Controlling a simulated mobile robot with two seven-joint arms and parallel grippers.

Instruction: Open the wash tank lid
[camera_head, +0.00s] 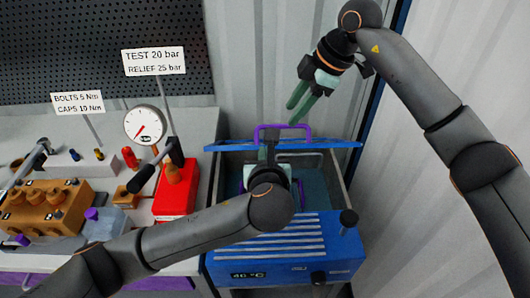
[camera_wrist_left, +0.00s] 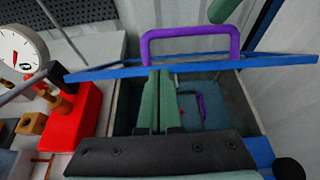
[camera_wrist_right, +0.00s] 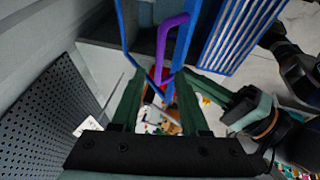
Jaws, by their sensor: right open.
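The blue wash tank (camera_head: 335,245) stands at the lower right of the head view, its inside partly visible. Its blue lid (camera_head: 335,145) is raised and seen nearly edge-on across the tank's far part, with a purple handle (camera_head: 283,127) upward. My left gripper (camera_wrist_left: 160,72) is over the tank opening, its fingers together and their tips at the lid's edge below the handle; contact is unclear. The wrist hides it partly in the head view. My right gripper (camera_head: 298,105) is open and empty above and beyond the handle. The handle (camera_wrist_right: 170,40) also shows in the right wrist view.
A basket with a purple handle (camera_wrist_left: 200,108) sits inside the tank. Left of the tank are a red stand (camera_head: 175,190), a pressure gauge (camera_head: 144,125) and a brass pump block (camera_head: 45,205). A corrugated wall (camera_head: 390,150) is close on the right.

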